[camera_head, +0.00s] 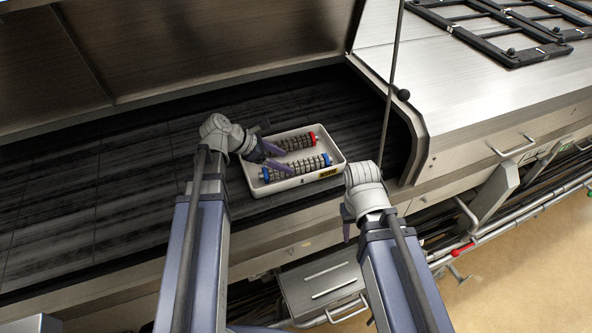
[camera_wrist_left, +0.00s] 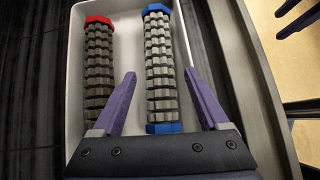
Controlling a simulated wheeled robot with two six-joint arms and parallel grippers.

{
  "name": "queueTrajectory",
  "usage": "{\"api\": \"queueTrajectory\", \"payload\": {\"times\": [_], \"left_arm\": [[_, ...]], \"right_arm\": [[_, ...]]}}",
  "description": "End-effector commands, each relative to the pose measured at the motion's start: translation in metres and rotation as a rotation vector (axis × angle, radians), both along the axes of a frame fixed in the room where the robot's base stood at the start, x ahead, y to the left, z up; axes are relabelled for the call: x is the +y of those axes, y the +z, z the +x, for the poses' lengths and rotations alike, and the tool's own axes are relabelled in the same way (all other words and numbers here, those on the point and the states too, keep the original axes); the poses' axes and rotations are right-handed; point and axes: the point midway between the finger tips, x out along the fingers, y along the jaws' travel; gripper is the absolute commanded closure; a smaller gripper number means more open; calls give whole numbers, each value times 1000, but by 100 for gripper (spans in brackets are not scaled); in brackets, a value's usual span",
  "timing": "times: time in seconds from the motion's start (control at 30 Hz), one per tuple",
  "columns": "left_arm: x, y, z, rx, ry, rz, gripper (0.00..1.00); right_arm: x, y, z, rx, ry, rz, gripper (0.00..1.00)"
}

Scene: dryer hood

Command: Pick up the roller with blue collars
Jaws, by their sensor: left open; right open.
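The roller with blue collars (camera_head: 296,168) lies in a white tray (camera_head: 256,188), along the tray's near side. In the left wrist view this roller (camera_wrist_left: 160,65) runs lengthwise, its blue collars at both ends. A similar roller with red collars (camera_head: 290,144) lies beside it, on the far side of the tray; it also shows in the left wrist view (camera_wrist_left: 99,60). My left gripper (camera_head: 278,158) is open and empty over the tray's left part. In the left wrist view its fingers (camera_wrist_left: 160,95) stand either side of the blue-collared roller's near part. My right gripper (camera_head: 350,222) is mostly hidden behind its own wrist, right of the tray.
The tray sits on a dark slatted conveyor (camera_head: 130,170) under a metal hood (camera_head: 200,45). A steel housing (camera_head: 480,100) with black frames (camera_head: 510,45) stands at the right. A thin dark rod (camera_head: 392,80) hangs right of the tray. The conveyor left of the tray is clear.

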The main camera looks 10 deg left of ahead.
Motion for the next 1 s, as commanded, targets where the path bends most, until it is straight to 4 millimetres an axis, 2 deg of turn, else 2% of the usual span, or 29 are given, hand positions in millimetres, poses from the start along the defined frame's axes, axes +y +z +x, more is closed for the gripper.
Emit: {"api": "queueTrajectory", "payload": {"times": [0.17,0.43,0.7,0.77,1.0], "left_arm": [[-5,-7,3,1,-1,0,23],[-28,-34,17,1,-2,0,23],[-32,-34,19,0,1,-1,23],[-32,-34,19,0,1,-1,27],[-32,-34,19,0,1,-1,54]], "right_arm": [[0,-7,0,0,0,0,50],[0,-34,0,0,0,0,50],[0,-34,0,0,0,0,50],[0,-34,0,0,0,0,50],[0,-34,0,0,0,0,50]]}}
